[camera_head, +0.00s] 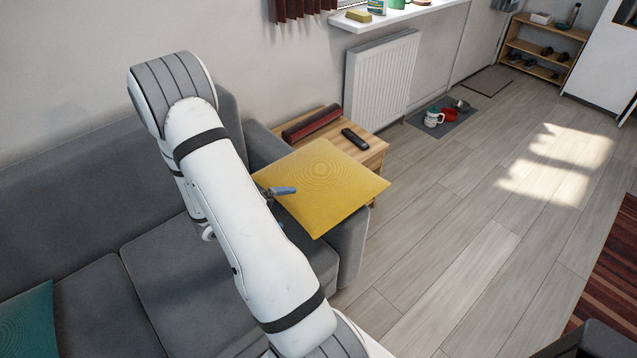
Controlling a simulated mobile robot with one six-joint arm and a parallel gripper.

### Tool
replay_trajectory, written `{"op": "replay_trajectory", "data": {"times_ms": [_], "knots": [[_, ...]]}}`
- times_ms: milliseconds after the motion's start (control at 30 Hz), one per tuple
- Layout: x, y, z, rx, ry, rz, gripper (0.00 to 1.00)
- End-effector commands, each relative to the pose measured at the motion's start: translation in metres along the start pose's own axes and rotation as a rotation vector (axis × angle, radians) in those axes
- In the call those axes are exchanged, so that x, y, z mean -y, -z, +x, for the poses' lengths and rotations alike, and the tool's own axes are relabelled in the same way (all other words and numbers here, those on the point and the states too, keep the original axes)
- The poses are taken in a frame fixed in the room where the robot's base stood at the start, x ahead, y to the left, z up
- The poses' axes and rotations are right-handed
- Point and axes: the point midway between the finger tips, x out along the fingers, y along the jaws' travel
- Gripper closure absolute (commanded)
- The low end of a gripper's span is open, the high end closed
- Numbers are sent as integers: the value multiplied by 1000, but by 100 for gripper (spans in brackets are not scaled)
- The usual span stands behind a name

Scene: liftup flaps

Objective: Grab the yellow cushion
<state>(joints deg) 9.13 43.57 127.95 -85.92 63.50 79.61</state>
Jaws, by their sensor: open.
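The yellow cushion (330,187) lies over the right armrest of the grey sofa (95,165), near the middle of the head view. My white arm crosses in front of the sofa, to the left of the cushion. The tip of my gripper (282,191) shows at the cushion's left edge, overlapping it in the picture. The gripper is open. Most of it is hidden behind my arm, and I cannot tell whether it touches the cushion.
A wooden side table (372,150) behind the cushion holds a black remote (355,139) and a dark red rolled item (312,123). A teal cushion (28,325) lies at the sofa's left. A white radiator (381,78) stands at the wall.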

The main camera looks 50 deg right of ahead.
Motion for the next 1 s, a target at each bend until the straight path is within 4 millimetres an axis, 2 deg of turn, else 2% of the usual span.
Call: {"op": "replay_trajectory", "data": {"times_ms": [33, 167, 467, 700, 833, 1000], "knots": [[10, 2, 7, -11, -8, -5, 0], [19, 6, 17, -34, -17, -4, 0], [18, 5, 50, -37, -18, -3, 0], [18, 2, 85, -36, -17, -3, 0], [18, 3, 92, -39, -17, -3, 0], [18, 3, 92, -40, -17, -3, 0]]}}
